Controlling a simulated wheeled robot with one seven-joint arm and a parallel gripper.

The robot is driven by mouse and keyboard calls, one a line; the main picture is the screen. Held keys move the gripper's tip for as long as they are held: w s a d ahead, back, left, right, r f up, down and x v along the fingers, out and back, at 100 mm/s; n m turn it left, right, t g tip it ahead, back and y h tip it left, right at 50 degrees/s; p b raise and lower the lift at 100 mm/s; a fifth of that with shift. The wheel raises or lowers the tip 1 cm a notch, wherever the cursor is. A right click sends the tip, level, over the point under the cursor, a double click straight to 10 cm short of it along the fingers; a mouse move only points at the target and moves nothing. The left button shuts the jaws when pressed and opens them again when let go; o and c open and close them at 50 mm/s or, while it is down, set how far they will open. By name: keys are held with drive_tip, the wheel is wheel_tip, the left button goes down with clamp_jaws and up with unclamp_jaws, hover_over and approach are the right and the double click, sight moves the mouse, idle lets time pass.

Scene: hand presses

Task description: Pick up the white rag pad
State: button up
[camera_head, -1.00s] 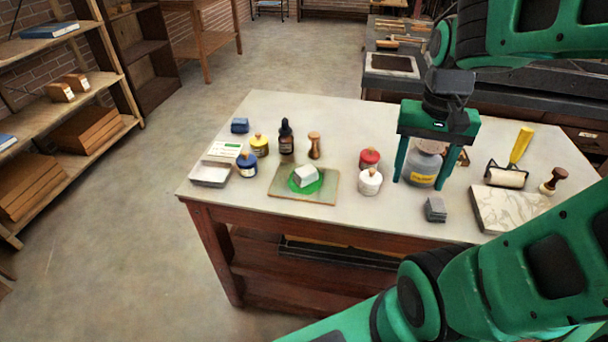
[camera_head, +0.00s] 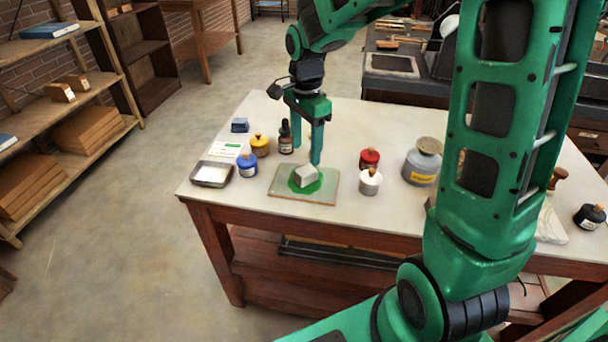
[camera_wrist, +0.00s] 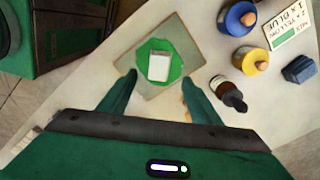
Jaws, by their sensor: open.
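The white rag pad (camera_head: 305,175) is a small pale block on a green ink patch (camera_head: 296,188) on the flat slab (camera_head: 325,196). In the wrist view the pad (camera_wrist: 159,67) lies on the green patch, just beyond the gap between my fingertips. My gripper (camera_head: 306,156) is open and empty, pointing down above and just behind the pad in the head view. The wrist view shows my gripper (camera_wrist: 159,80) with its fingers spread either side of the pad's line. The fingers appear clear of the pad.
A dark dropper bottle (camera_head: 285,138) stands close to my left finger. Yellow (camera_head: 260,146) and blue (camera_head: 247,165) jars stand left of the slab, red (camera_head: 369,159) and white (camera_head: 370,182) jars right. The front table edge (camera_head: 330,228) is clear.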

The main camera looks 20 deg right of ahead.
sight(305, 169)
drive_tip(key=shift+f, duration=3.9)
drive_tip(key=shift+c, duration=0.4)
drive_tip(key=c, duration=1.1)
drive_tip(key=shift+c, duration=0.2)
drive_tip(key=shift+r, duration=0.55)
drive_tip(key=r, duration=0.2)
drive_tip(key=a+r, duration=0.1)
drive_tip(key=shift+s+r, duration=0.25)
drive_tip(key=shift+r, duration=0.15)
drive_tip(key=s+a+r, duration=0.5)
drive_tip(key=a+r, duration=0.1)
drive_tip(key=a, duration=0.3)
